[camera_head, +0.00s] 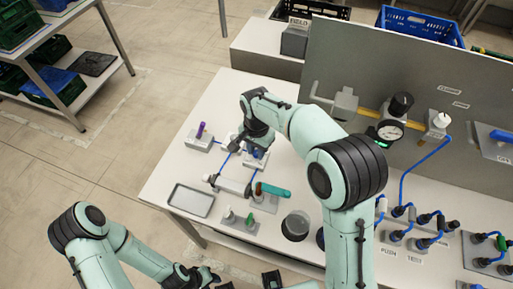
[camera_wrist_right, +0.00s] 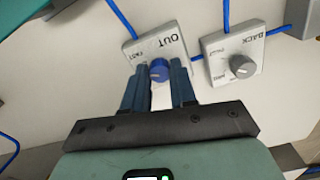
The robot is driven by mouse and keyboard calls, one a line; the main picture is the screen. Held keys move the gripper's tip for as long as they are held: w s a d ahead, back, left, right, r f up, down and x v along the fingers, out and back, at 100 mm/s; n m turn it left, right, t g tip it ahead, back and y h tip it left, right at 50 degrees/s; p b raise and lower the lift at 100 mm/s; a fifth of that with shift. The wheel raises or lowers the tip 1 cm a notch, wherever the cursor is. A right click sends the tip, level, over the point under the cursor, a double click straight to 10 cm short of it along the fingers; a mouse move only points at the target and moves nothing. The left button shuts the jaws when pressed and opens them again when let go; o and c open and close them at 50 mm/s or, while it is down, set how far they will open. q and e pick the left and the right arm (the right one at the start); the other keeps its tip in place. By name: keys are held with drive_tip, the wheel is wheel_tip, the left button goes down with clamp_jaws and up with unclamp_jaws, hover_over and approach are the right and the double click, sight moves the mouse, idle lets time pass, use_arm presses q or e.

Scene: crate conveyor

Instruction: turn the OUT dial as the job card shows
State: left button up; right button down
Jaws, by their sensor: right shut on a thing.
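The OUT dial (camera_wrist_right: 178,42) is a light grey block with printed lettering and a blue knob (camera_wrist_right: 159,71), seen in the right wrist view. My right gripper (camera_wrist_right: 160,76) has its two fingers on either side of the blue knob and is shut on it. The knob's pointer setting is hard to read. In the head view the right gripper (camera_head: 257,146) is over the dial on the table, and hides part of it. My left gripper (camera_head: 216,279) is low at the picture's bottom edge, away from the dials; its jaws are unclear. I cannot pick out a readable job card.
The BACK dial (camera_wrist_right: 219,47) with a grey knob stands just right of the OUT dial in the wrist view. Blue tubes run between the blocks. A grey tray (camera_head: 191,201), a purple-topped fixture (camera_head: 198,142) and a gauge (camera_head: 390,131) are on or above the table.

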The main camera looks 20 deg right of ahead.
sight(256, 152)
drive_tip(key=n+p, duration=0.1)
drive_tip(key=n, duration=0.4)
use_arm(q)
drive_tip(key=shift+w+r+p, duration=0.25)
drive_tip(key=shift+w+r, duration=0.2)
drive_tip(key=shift+r, duration=0.25)
drive_tip(key=shift+w+r+p, duration=0.25)
drive_tip(key=shift+w+r, duration=0.2)
drive_tip(key=shift+r, duration=0.2)
use_arm(e)
drive_tip(key=shift+n, duration=2.4)
drive_tip(key=c, duration=0.9)
unclamp_jaws()
use_arm(q)
drive_tip(key=shift+w+r+p, duration=0.75)
drive_tip(key=shift+w+r, duration=0.1)
drive_tip(key=shift+r, duration=0.15)
use_arm(e)
wheel_tip(256, 152, up, 13)
drive_tip(key=shift+r, duration=0.2)
